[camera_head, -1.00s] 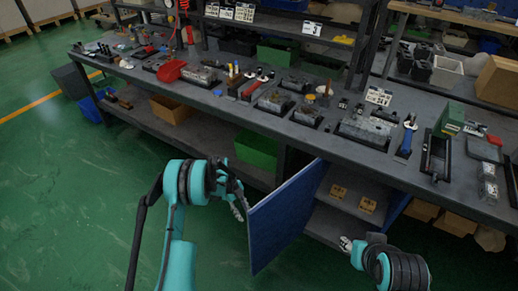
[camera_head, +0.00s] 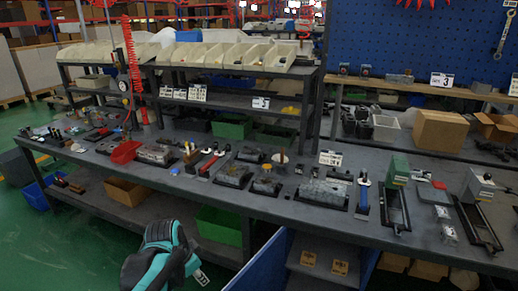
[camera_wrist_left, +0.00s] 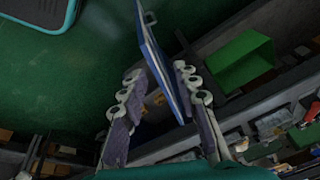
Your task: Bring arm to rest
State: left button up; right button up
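My left gripper (camera_wrist_left: 158,76) is open in the left wrist view, its two fingers spread apart. The blue cabinet door (camera_wrist_left: 164,62) shows edge-on in the gap between the fingers. I see no finger clearly pressing on it, and its distance is hard to tell. In the head view my left wrist is at the bottom, left of the open blue door (camera_head: 262,266); the gripper there is mostly hidden. My right arm and gripper are not in view.
A long grey workbench (camera_head: 290,208) crosses the view, with valve blocks (camera_head: 322,193) and tools on top. A green bin (camera_head: 219,226) and brown box (camera_head: 126,191) sit on its lower shelf. The open cabinet holds small yellowish blocks (camera_head: 340,267). Green floor is clear at lower left.

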pick_arm(q)
jog(key=s+r+n+t+y, duration=0.1)
jog(key=s+r+n+t, duration=0.2)
jog(key=s+n, duration=0.6)
jog(key=shift+s+t, duration=0.5)
jog(key=shift+s, duration=2.05)
jog(key=shift+a, duration=0.1)
